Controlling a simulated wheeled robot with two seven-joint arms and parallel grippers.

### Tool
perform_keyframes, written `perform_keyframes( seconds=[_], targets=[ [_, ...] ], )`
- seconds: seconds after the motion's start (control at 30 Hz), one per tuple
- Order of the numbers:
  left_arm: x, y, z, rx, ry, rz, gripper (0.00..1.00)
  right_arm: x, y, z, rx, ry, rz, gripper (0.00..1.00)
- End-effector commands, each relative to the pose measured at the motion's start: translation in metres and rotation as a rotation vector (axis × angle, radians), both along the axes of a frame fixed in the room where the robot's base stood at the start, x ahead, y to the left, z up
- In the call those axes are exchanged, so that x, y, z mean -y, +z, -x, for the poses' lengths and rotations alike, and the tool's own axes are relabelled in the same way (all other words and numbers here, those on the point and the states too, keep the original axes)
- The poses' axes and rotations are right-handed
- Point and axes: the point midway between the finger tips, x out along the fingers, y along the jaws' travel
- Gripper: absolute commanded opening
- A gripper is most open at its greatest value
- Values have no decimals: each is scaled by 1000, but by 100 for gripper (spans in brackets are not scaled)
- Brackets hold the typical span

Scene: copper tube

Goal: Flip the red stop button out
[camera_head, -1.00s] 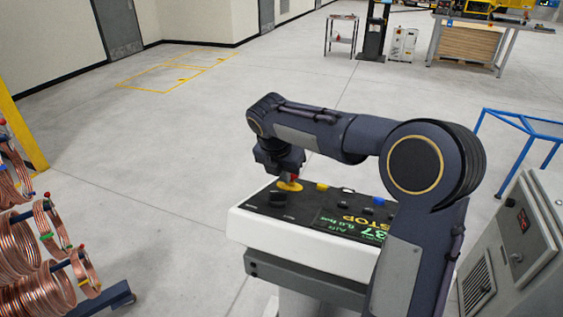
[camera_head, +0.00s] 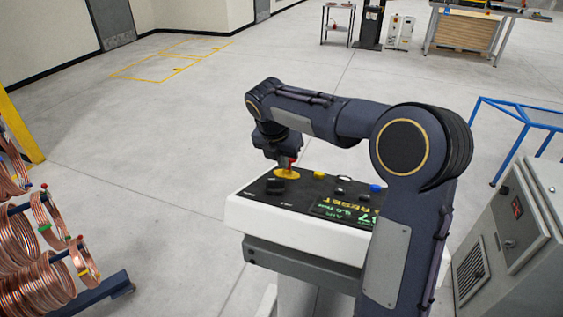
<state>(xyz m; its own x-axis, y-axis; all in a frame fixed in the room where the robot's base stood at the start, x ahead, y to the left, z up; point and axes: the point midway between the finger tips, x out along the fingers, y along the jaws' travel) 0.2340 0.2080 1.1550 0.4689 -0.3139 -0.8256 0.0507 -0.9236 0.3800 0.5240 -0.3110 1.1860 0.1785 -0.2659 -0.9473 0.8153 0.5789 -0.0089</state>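The red stop button (camera_head: 292,161) shows as a small red patch above its yellow disc (camera_head: 286,174) at the far left of the control panel (camera_head: 268,202). My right gripper (camera_head: 284,163) is over the button, pointing down. Its fingers are small and partly hidden, so I cannot tell whether they are closed on the button. The panel's screen (camera_head: 343,212) shows green text and yellow text that reads like "RESET", partly covered by my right arm. My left gripper is not in view.
A dark knob (camera_head: 275,186), a yellow button (camera_head: 319,175) and a blue button (camera_head: 375,188) are on the panel. Copper coils (camera_head: 22,253) hang on a rack at the left. A grey cabinet (camera_head: 520,230) stands at the right. The floor behind the panel is clear.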

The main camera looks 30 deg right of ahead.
Motion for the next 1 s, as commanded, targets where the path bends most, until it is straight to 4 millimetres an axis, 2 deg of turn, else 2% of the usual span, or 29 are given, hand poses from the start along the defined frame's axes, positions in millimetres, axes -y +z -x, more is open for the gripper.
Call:
perform_keyframes(
  seconds=[0.03, 0.17, 0.6, 1.0],
  targets=[
    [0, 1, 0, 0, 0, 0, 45, 7, 9, -4, 27, -7, 12, 0],
    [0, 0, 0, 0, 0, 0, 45, 6, 15, -3, 31, -7, 12, 0],
    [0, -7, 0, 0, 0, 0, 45, -21, 70, 12, 10, 0, 4, 0],
    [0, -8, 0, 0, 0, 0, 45, -24, 75, 15, 1, 1, 3, 0]
  ],
)
